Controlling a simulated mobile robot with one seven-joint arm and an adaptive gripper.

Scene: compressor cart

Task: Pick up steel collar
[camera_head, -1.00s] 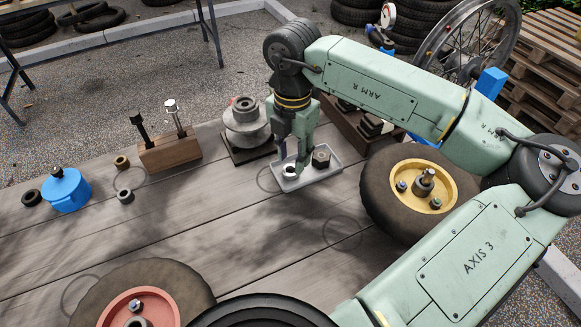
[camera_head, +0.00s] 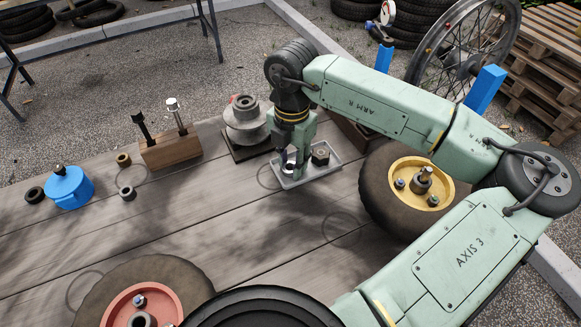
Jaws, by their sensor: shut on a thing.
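My gripper (camera_head: 289,168) points down into a shallow grey tray (camera_head: 318,176) on the wooden table. Its fingers are shut on the steel collar (camera_head: 289,169), a small silvery ring at the left part of the tray. The fingers hide most of the collar. I cannot tell whether it still touches the tray floor. A dark hex nut (camera_head: 320,154) sits in the same tray, just right of the gripper.
A pulley on a dark base (camera_head: 245,122) stands close behind left. A yellow-hubbed wheel (camera_head: 425,187) lies right of the tray. The table's middle is clear.

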